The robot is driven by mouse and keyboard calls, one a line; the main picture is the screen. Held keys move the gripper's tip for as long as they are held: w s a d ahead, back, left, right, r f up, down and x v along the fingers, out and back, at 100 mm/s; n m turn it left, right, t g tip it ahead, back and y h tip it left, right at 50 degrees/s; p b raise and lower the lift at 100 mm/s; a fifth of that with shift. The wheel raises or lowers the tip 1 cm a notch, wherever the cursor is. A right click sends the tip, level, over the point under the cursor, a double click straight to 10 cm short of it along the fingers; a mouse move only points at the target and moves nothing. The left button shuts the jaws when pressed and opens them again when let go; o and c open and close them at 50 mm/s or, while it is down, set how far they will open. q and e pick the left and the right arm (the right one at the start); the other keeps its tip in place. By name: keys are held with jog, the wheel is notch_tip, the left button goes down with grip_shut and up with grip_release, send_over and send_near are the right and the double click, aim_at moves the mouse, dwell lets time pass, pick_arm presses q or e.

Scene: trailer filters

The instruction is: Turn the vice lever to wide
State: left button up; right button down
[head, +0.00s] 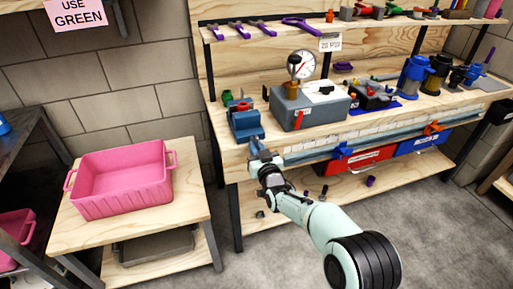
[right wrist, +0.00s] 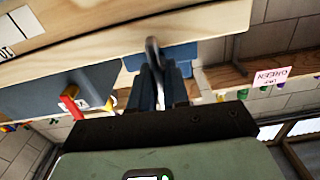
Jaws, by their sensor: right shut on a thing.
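The blue vice (head: 244,124) stands at the left front corner of the workbench, with a small red and green item at its top. My right gripper (head: 256,152) is at the vice's front, just below the bench edge. In the right wrist view the grey vice lever (right wrist: 152,50) stands between my dark right fingers (right wrist: 158,88), which are shut on it. Part of the blue vice (right wrist: 182,58) shows behind the lever. The lever's lower part is hidden by the fingers. My left gripper is in neither view.
A grey box with a round gauge (head: 310,106) stands right of the vice. A pink bin (head: 122,180) sits on a low wooden table (head: 186,215) at left. Blue and yellow containers (head: 413,76) stand farther right. The grey floor (head: 320,255) in front is mostly clear.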

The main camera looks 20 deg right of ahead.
jog(key=n+p, duration=0.1)
jog(key=n, duration=0.4)
jog(key=n+p, duration=0.1)
jog(key=n, duration=0.5)
jog(key=shift+p, duration=0.3)
jog(key=n, duration=0.3)
jog(key=shift+p, duration=0.4)
pick_arm(q)
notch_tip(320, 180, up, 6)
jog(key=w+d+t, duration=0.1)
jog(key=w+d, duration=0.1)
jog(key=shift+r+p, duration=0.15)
jog(key=shift+p, duration=0.2)
pick_arm(e)
jog(key=shift+n, duration=2.1)
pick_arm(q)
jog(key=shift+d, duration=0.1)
pick_arm(e)
jog(key=c, duration=1.2)
grip_release()
jog(key=shift+s, duration=0.1)
